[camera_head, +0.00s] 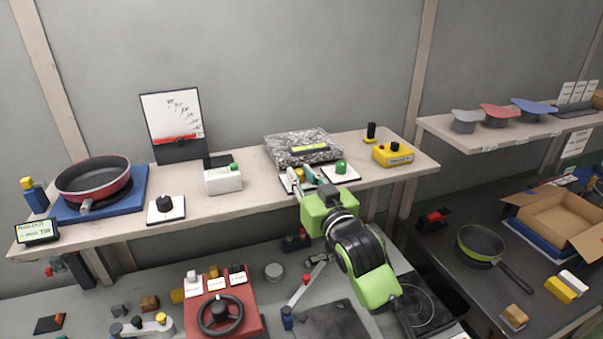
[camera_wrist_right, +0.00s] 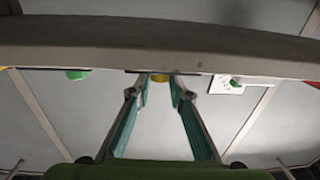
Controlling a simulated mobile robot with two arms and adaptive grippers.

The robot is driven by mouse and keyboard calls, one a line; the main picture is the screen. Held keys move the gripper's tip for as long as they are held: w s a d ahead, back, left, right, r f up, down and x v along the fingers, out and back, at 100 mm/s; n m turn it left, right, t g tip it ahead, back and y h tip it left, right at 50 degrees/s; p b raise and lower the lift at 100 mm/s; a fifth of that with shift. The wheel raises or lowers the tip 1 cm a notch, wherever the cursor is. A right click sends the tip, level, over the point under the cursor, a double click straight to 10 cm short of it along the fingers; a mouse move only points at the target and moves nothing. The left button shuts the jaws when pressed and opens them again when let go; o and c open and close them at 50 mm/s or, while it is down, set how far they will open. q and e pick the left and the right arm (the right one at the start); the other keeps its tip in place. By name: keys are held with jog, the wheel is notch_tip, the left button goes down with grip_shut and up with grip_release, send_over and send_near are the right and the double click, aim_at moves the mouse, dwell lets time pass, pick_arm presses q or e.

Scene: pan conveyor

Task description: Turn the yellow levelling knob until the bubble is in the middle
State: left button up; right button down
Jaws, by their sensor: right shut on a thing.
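The yellow levelling knob (camera_wrist_right: 160,77) shows between the fingertips of my right gripper (camera_wrist_right: 161,88) in the right wrist view, partly hidden by them. The gripper is shut on the knob. My left gripper is not in view.
A green button (camera_head: 340,167) on a white plate sits just right of my right gripper. A yellow box (camera_head: 393,154) stands further right, a white box with a green button (camera_head: 223,180) to the left. The shelf edge (camera_wrist_right: 150,40) crosses the wrist view.

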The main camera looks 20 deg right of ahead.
jog(key=c, duration=2)
grip_release()
jog(key=shift+o, duration=0.8)
jog(key=shift+w+f, duration=0.1)
jog(key=shift+w, duration=0.15)
jog(key=shift+s, duration=0.2)
jog(key=s+d, duration=0.1)
jog(key=s, duration=1)
jog(key=shift+s, duration=0.3)
